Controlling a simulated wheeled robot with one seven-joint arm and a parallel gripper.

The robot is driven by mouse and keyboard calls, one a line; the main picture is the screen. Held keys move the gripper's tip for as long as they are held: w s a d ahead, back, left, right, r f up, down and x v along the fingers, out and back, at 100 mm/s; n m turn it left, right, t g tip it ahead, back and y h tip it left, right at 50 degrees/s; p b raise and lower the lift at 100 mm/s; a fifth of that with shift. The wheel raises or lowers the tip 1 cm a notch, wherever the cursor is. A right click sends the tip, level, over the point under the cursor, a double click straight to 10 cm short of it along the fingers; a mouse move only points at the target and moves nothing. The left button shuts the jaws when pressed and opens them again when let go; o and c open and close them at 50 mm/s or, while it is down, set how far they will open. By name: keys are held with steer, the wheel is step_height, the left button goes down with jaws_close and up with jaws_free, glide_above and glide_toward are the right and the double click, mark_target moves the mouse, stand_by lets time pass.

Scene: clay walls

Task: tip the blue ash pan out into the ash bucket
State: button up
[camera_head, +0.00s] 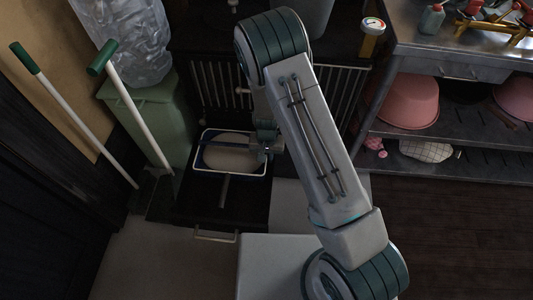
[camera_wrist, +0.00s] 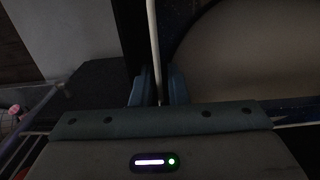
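The blue ash pan (camera_head: 203,165) sits low at the hearth in the head view, with a white rim and a pale grey-beige load inside. My gripper (camera_head: 265,148) is down at the pan's right side. In the wrist view the pan's white rim (camera_wrist: 154,40) runs between the two fingers of my gripper (camera_wrist: 157,88). A dark gap shows beside the rim, so the fingers look open around it. The pale load (camera_wrist: 255,50) fills the right of that view. A grey container (camera_head: 310,17) at the top edge may be the ash bucket; it is partly hidden by my arm.
A green bin (camera_head: 160,115) with a clear plastic bag stands left of the pan, with two long-handled tools (camera_head: 135,105) leaning by it. A metal bench (camera_head: 460,62) with pink bowls (camera_head: 408,100) below is at right. The dark floor (camera_head: 440,235) at lower right is clear.

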jaws_close()
steer(key=shift+r, duration=0.1)
stand_by(3.0)
steer(key=shift+r+p, duration=2)
steer(key=shift+r, duration=0.5)
